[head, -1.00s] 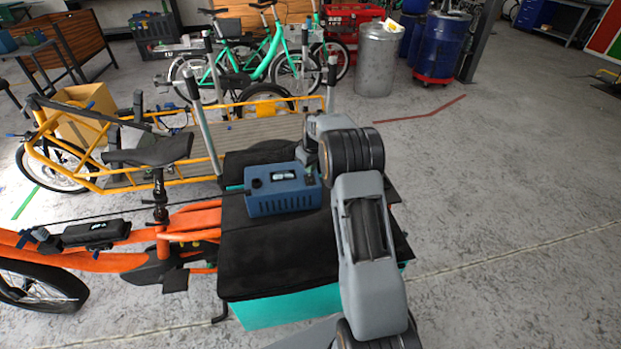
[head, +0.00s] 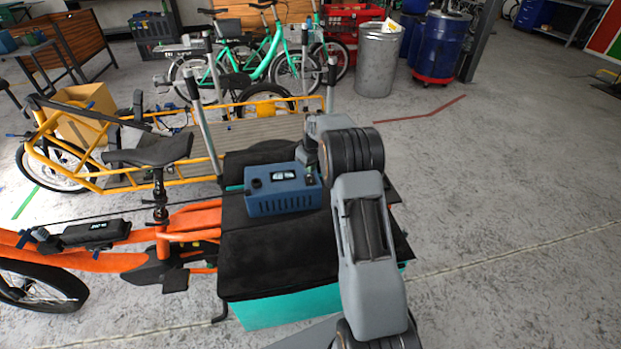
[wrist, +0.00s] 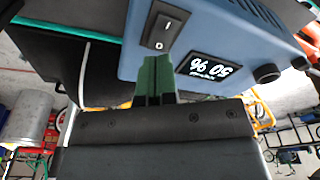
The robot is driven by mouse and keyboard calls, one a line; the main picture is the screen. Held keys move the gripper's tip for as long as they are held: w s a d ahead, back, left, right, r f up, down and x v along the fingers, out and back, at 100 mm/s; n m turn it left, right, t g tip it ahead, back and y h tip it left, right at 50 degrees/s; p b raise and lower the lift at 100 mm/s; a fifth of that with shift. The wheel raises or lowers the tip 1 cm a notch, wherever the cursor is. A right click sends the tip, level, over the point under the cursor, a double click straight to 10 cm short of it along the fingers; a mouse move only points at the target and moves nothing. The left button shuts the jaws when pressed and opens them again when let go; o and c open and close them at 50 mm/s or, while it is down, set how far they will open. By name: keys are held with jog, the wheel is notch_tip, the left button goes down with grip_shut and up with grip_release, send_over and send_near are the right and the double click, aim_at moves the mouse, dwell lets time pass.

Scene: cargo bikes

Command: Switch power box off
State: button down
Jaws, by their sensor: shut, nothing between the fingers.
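The blue power box (head: 284,190) sits on the black cover of the orange cargo bike's box. In the wrist view the power box (wrist: 205,40) is large and appears upside down. Its black rocker switch (wrist: 165,28), marked I and 0, shows there beside a display (wrist: 210,70) reading 50 %. My gripper (wrist: 155,62) is shut and empty, with its green fingertips just short of the switch near the 0 end. I cannot tell whether they touch it. In the head view my arm hides most of the gripper at the box's right end.
The black cover (head: 275,255) lies over a teal cargo box (head: 290,310). A yellow cargo bike (head: 110,180) stands behind, with grey upright posts (head: 203,115) near my arm. Open concrete floor (head: 500,190) lies to the right.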

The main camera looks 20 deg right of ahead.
aim_at(310, 176)
jog(key=shift+f+b, duration=0.75)
jog(key=shift+f, duration=0.5)
dwell(0.5)
jog(key=shift+s, duration=0.1)
jog(key=shift+r+p, duration=2.45)
jog(key=shift+r, duration=1.1)
